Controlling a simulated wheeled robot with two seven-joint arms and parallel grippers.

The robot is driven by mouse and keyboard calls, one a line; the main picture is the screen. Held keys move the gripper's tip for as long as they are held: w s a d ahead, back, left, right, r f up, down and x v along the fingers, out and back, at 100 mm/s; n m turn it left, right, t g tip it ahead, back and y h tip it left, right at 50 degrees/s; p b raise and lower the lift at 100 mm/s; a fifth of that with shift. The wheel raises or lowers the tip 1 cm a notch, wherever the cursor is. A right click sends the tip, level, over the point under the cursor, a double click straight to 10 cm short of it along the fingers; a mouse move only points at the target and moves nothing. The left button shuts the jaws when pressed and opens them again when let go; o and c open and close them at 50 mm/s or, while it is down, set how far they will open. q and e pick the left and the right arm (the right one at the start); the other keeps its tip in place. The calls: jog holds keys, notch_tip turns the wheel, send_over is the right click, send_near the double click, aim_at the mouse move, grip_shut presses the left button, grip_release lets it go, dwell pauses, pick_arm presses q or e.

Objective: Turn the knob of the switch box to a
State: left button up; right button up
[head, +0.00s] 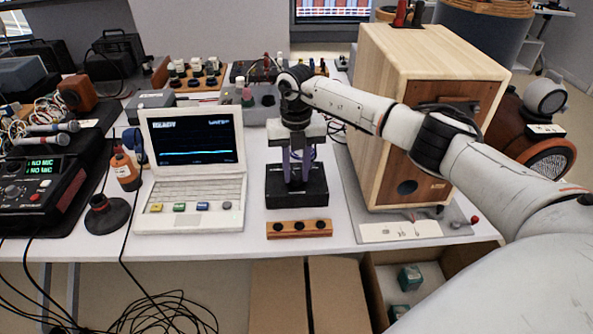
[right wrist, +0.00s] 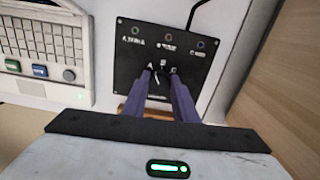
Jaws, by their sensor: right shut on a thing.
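The switch box (head: 297,199) is a low black box standing on the white table, right of the white laptop-like device. In the right wrist view its black top panel (right wrist: 133,58) shows three coloured jacks along the far side and small white letters around a dark knob (right wrist: 159,73). My right gripper (head: 298,176) reaches down over the box from above. Its two purple fingers (right wrist: 164,82) are shut on the knob, one on each side. The fingers partly hide the knob, and I cannot tell which letter it points to. My left gripper is not in view.
The white device (head: 195,170) with screen and keyboard stands close left of the box. A tall wooden speaker (head: 398,130) stands close on the right. A wooden strip with dark holes (head: 299,229) lies in front. Cables and small gear (head: 195,75) fill the back.

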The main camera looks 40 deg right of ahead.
aim_at(296, 174)
jog(key=shift+n, duration=1.2)
jog(key=o, duration=1)
jog(key=shift+o, duration=0.2)
notch_tip(296, 174, up, 10)
jog(key=shift+r+b, duration=0.2)
jog(key=shift+b, duration=0.1)
jog(key=shift+a, duration=0.1)
